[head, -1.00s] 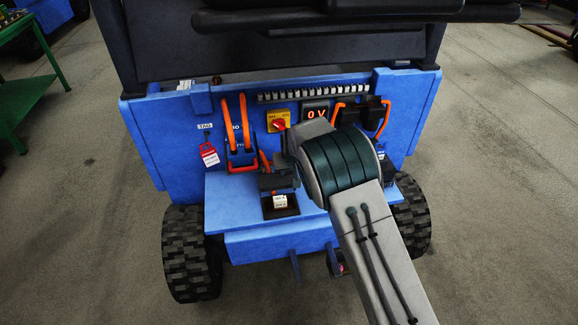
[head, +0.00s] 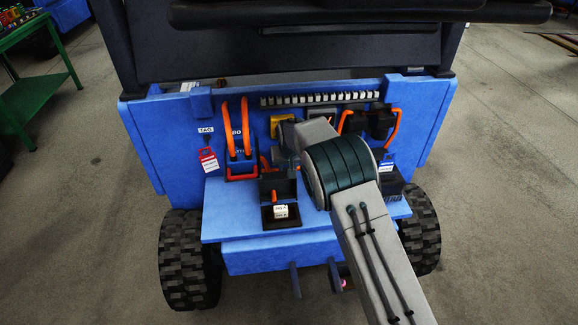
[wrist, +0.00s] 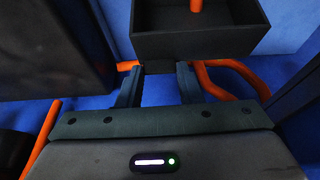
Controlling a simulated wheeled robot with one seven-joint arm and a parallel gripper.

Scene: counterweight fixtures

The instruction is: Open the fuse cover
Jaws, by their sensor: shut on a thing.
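The black fuse cover (head: 281,186) stands roughly upright at the back of the fuse holder (head: 268,221) on the blue shelf. The holder shows white labelled fuses (head: 281,211) in front of the cover, uncovered. In the wrist view the cover (wrist: 198,45) is a dark shallow box at the top, with an orange piece in it. A small dark tab (wrist: 159,67) at its near edge sits between the fingers of my gripper (wrist: 159,74), which is shut on it. In the head view my gripper is mostly hidden by my wrist.
Orange cables (head: 238,130) and a red lockout tag (head: 208,160) hang left of the cover. A yellow switch plate (head: 281,124) and black connectors (head: 381,118) are on the blue panel. Orange cable also runs close behind the fingers (wrist: 230,80).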

